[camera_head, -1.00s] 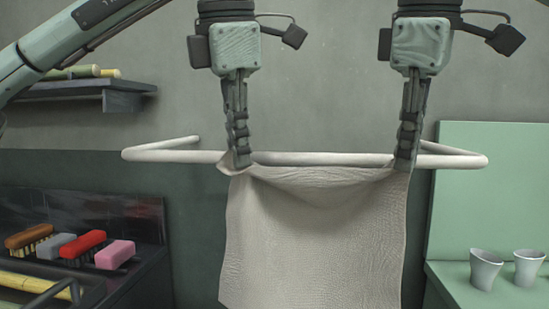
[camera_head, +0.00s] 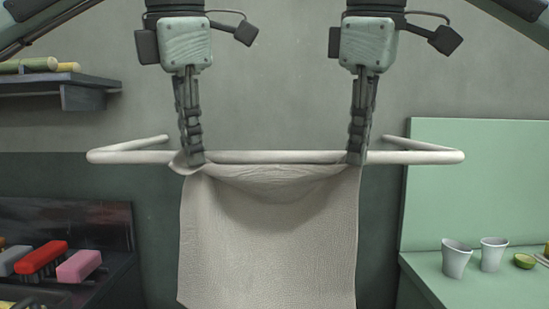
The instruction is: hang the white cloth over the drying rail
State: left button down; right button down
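The white cloth (camera_head: 268,235) hangs down in front of the white drying rail (camera_head: 420,157), its top edge at about rail height and sagging between my grippers. My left gripper (camera_head: 193,160) is shut on the cloth's top left corner, just in front of the rail. My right gripper (camera_head: 355,158) is shut on the top right corner, also in front of the rail. The rail shows above the cloth's sagging edge between the grippers. I cannot tell whether any cloth touches the rail or lies behind it.
A dark rack at lower left holds a red brush (camera_head: 42,257), a pink brush (camera_head: 79,266) and a grey one. A shelf (camera_head: 60,88) with cane pieces is at upper left. A green counter (camera_head: 425,277) at right holds two cups (camera_head: 456,259) and a cut lime (camera_head: 524,261).

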pick_arm(q)
jog(key=shift+r, duration=0.1)
pick_arm(e)
jog(key=shift+r, duration=0.1)
dwell(0.6)
